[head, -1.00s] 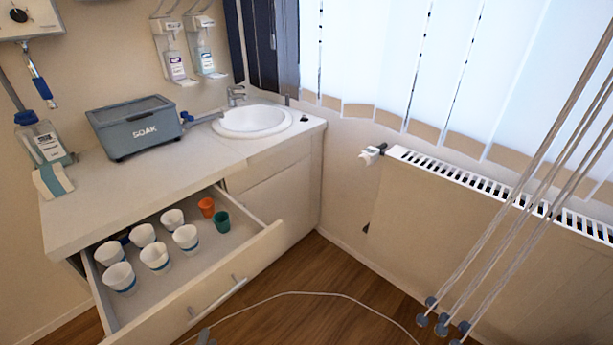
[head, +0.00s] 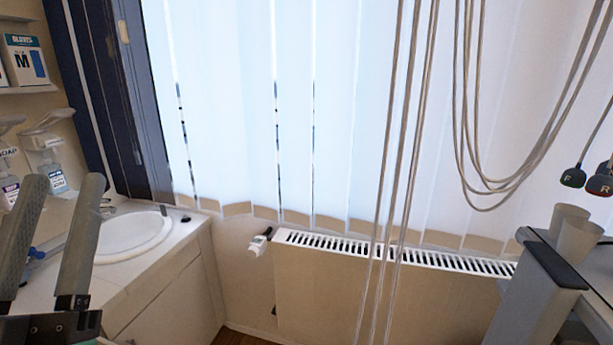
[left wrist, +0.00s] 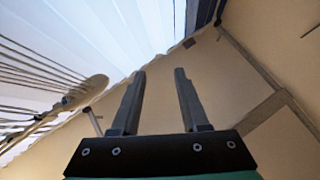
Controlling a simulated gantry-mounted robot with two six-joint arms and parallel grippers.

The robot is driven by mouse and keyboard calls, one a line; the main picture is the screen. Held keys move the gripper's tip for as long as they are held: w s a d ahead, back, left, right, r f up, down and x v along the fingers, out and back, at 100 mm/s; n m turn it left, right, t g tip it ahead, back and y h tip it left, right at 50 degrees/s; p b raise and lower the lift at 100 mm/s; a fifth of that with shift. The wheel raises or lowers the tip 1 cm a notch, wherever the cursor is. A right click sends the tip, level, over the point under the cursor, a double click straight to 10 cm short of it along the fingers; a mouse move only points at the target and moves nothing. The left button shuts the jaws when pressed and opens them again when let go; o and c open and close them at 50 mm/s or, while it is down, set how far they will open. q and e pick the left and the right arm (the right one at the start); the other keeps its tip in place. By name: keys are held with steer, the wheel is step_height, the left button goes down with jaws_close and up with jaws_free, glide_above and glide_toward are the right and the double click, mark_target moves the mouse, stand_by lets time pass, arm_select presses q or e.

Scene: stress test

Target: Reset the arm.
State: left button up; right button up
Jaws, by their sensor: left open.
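My left gripper (head: 62,188) stands upright at the lower left of the head view, in front of the counter and sink. Its two grey fingers are apart with nothing between them. In the left wrist view the gripper (left wrist: 158,75) is also open and empty, with its fingers pointing up toward the wall and ceiling. My right gripper is not in view.
A white sink (head: 130,238) is set in the counter, with dispensers (head: 50,165) on the wall behind. A radiator (head: 400,257) runs under the window blinds. Hanging cords (head: 395,150) cross the middle, and a grey unit (head: 540,285) stands at right.

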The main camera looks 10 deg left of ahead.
arm_select(q)
steer(key=s+d+r+m+t+h, duration=0.2)
steer(key=s+d+r+m+h, duration=0.15)
steer(key=d+h, duration=0.45)
step_height(320, 180, up, 38)
steer(key=w+a+h+p, duration=0.1)
steer(key=a+h+p, duration=0.1)
steer(key=p, duration=3.5)
steer(key=shift+w+r+p, duration=0.15)
steer(key=shift+r+p, duration=0.1)
steer(key=shift+p, duration=0.15)
step_height(320, 180, down, 50)
steer(key=b, duration=4.9)
steer(key=shift+r+b, duration=0.2)
steer(key=shift+b, duration=0.15)
